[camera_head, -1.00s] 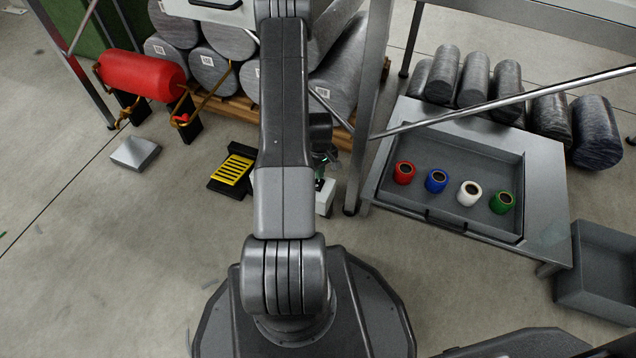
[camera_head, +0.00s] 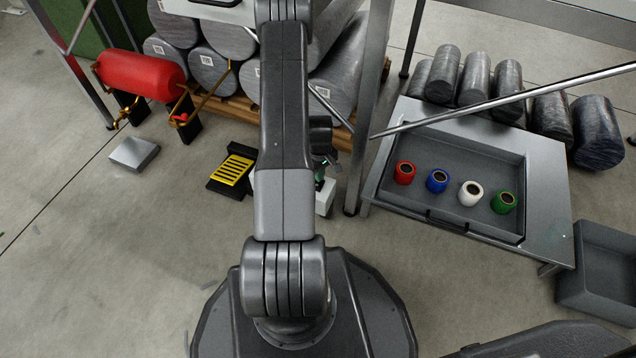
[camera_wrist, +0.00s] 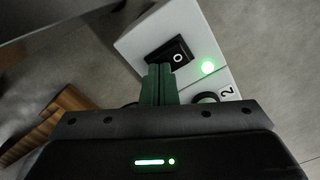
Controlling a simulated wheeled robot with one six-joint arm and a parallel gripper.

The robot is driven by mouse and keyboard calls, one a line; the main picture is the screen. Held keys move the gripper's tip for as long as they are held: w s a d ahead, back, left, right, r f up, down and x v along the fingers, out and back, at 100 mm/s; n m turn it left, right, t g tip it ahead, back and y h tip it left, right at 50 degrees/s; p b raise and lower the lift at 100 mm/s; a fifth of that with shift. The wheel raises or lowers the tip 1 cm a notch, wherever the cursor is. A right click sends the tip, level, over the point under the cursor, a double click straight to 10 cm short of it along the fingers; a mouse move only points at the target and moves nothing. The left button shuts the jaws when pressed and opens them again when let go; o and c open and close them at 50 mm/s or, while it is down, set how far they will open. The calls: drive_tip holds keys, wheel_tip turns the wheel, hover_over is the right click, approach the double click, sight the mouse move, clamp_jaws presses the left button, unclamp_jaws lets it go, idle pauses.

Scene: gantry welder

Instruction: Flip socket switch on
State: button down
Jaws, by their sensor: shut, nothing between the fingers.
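In the wrist view, a white socket box (camera_wrist: 150,38) carries a black rocker switch (camera_wrist: 168,54) with a white ring mark. A green light (camera_wrist: 208,67) glows beside the switch. My gripper (camera_wrist: 160,72) is shut and empty, its green fingertips at the lower edge of the switch. I cannot tell whether they touch it. Below the light is a dark round part, partly hidden, beside a label reading 2 (camera_wrist: 227,91). In the head view, the white box (camera_head: 325,198) shows only in part behind my arm, with my gripper (camera_head: 320,180) close to it, mostly hidden.
A yellow-and-black striped block (camera_head: 232,171) and a grey metal block (camera_head: 134,153) lie on the floor to the left. A red tank (camera_head: 140,76) stands beyond. A metal table (camera_head: 548,200) with colored rolls stands right, near a frame post (camera_head: 366,120).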

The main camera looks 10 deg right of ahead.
drive_tip(key=shift+r, duration=0.1)
wheel_tip(320, 180, up, 7)
drive_tip(key=p, duration=0.3)
drive_tip(key=shift+p, duration=0.4)
drive_tip(key=shift+f+b, duration=1.95)
drive_tip(key=shift+f, duration=1.7)
drive_tip(key=shift+r, duration=0.1)
